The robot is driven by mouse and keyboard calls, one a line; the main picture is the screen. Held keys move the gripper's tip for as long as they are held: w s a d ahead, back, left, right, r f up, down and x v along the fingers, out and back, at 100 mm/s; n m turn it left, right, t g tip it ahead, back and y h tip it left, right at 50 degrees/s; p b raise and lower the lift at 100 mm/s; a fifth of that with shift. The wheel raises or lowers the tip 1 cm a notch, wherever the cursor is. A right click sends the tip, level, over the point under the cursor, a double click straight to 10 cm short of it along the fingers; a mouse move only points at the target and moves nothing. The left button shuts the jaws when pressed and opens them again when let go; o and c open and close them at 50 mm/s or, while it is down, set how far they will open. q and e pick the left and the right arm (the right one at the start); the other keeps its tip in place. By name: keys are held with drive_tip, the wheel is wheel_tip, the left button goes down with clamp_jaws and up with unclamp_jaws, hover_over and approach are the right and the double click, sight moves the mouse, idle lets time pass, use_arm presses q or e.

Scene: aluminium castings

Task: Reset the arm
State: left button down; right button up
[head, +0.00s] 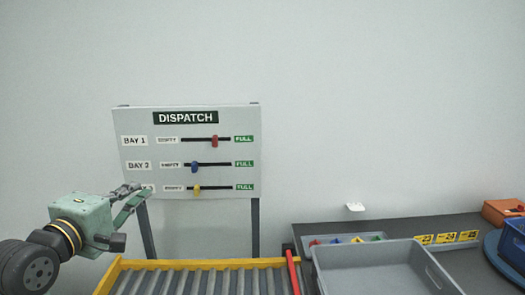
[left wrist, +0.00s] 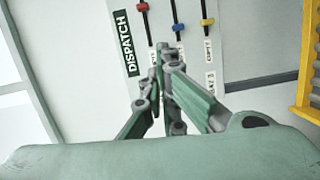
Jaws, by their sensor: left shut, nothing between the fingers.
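My left gripper (head: 138,190) comes in from the left in the head view. Its fingers are shut with nothing between them, in front of the lower left corner of the dispatch board (head: 140,120). It hides the third row's bay label. In the left wrist view the closed green fingers (left wrist: 163,75) point at the board (left wrist: 192,15) and overlap its labels. The board has a red slider (head: 214,141) near FULL, a blue slider (head: 195,167) and a yellow slider (head: 196,190) nearer EMPTY. Whether the fingers touch the board I cannot tell. My right gripper is not in view.
A roller conveyor (head: 200,264) with yellow rails and a red bar (head: 292,270) lies below the board. To the right, a dark table (head: 410,228) bears a grey bin (head: 375,253), a tray of coloured pieces (head: 315,240) and a blue bin (head: 514,240).

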use_arm(q)
drive_tip(key=s+d+f+m+g+y, duration=0.1)
drive_tip(key=s+d+f+m+g, duration=0.15)
drive_tip(key=f, duration=0.55)
drive_tip(key=s+d+f+m+g, duration=0.1)
drive_tip(key=s+f+m+g, duration=0.15)
drive_tip(key=f, duration=0.65)
drive_tip(key=s+d+f+m+g+y, duration=0.1)
drive_tip(key=s+f+m, duration=0.15)
drive_tip(key=f, duration=0.55)
drive_tip(key=s+d+f+m+g+y, duration=0.15)
drive_tip(key=s+f+m+g, duration=0.3)
drive_tip(key=s+f, duration=0.55)
drive_tip(key=s+d+f+m+g, duration=0.25)
drive_tip(key=s+f+m, duration=0.35)
drive_tip(key=s, duration=0.8)
drive_tip(key=s+f+g, duration=0.2)
drive_tip(key=s+f, duration=0.1)
drive_tip(key=f, duration=2.7)
drive_tip(key=s+a+f+g, duration=0.1)
drive_tip(key=s+a+f, duration=0.2)
drive_tip(key=s+f, duration=1.1)
drive_tip(key=shift+s+a+f+b, duration=0.2)
drive_tip(key=shift+s+a+b, duration=0.2)
drive_tip(key=shift+s, duration=0.7)
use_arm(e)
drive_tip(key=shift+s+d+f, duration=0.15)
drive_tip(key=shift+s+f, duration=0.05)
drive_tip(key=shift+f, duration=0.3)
